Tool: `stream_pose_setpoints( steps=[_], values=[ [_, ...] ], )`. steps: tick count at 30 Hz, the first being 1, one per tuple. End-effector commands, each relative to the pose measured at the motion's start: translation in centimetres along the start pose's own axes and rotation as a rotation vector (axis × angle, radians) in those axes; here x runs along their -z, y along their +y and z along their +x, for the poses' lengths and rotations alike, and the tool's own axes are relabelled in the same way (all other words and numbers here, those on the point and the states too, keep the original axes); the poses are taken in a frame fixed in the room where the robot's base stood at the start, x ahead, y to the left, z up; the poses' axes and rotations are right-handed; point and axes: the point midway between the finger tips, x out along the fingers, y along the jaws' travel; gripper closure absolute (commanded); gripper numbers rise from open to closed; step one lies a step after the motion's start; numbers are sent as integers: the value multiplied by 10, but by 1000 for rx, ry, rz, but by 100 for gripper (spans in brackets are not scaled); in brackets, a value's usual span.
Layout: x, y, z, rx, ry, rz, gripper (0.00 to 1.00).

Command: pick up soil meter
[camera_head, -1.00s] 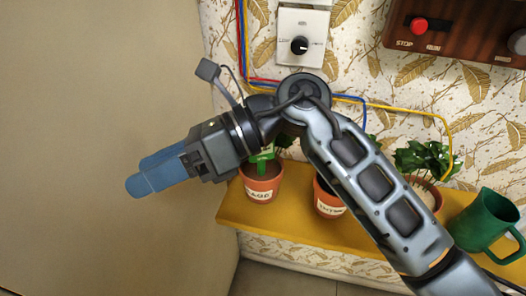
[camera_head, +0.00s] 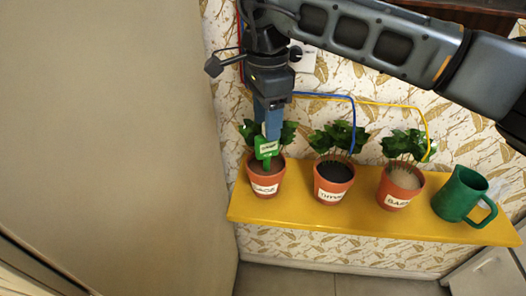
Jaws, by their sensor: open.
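A green soil meter (camera_head: 266,148) with a small pale display stands upright in the leftmost pot (camera_head: 265,180), whose label seems to read SAGE. My gripper (camera_head: 270,130) points down just above that pot, with its blue fingers at the meter's top. The fingers are open. From this angle I cannot tell whether they are around the meter or behind it, or whether they touch it. The meter's lower end is hidden in the pot.
Blue and yellow wires (camera_head: 378,102) run along the wall. A beige panel (camera_head: 110,130) stands close at left.

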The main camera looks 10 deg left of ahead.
Motion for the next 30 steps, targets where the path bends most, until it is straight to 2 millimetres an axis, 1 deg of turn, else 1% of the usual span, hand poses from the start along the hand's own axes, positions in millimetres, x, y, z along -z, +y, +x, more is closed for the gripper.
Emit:
stream_pose_setpoints(
  steps=[1,7,12,15,18,23,25,30],
  values=[
    [-1,1,6,-3,-3,0,49],
    [-3,-1,26,-3,-5,-2,49],
    [-4,-2,51,-3,-6,-1,49],
    [-4,-3,61,-2,-6,0,49],
    [-4,-3,65,0,-4,-1,49],
    [-4,-3,65,0,-4,-1,49],
    [-4,-3,65,0,-4,-1,53],
    [-4,-3,65,0,-5,-1,69]
  ],
)
